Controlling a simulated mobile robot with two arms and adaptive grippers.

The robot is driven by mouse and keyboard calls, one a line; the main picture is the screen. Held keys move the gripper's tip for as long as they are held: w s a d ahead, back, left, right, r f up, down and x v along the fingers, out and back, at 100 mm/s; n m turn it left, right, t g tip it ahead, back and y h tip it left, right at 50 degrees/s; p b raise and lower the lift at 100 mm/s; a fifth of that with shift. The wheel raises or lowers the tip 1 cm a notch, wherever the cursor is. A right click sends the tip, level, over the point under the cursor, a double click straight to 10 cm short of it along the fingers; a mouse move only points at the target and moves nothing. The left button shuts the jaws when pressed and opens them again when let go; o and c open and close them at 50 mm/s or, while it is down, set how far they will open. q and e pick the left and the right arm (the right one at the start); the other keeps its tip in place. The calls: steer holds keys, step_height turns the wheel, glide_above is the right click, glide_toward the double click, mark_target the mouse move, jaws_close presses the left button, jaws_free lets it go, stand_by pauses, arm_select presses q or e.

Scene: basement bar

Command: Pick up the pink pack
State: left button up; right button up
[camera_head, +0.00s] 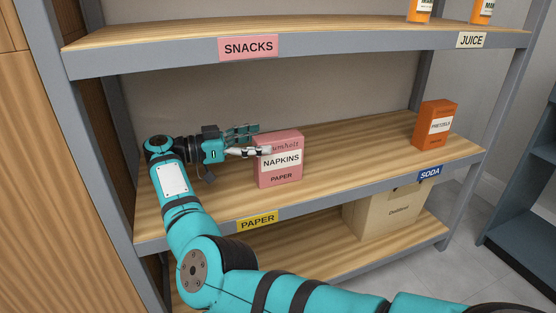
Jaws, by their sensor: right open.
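The near finger overlaps the pack's upper left front in the picture. The far finger shows just beyond the pack's top left edge. I cannot tell whether either finger touches the pack. My left gripper is not in view.
An orange pretzels box (435,125) stands at the right of the middle shelf (360,145), with bare wood between it and the pack. The upper shelf (270,27) hangs above. A cardboard box (385,214) sits on the lower shelf. A wooden panel (50,190) is at left.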

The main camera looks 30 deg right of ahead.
mark_target(278, 136)
steer(key=b+x, duration=0.2)
steer(key=x, duration=0.3)
steer(key=shift+d, duration=0.35)
steer(key=shift+r, duration=0.1)
jaws_close()
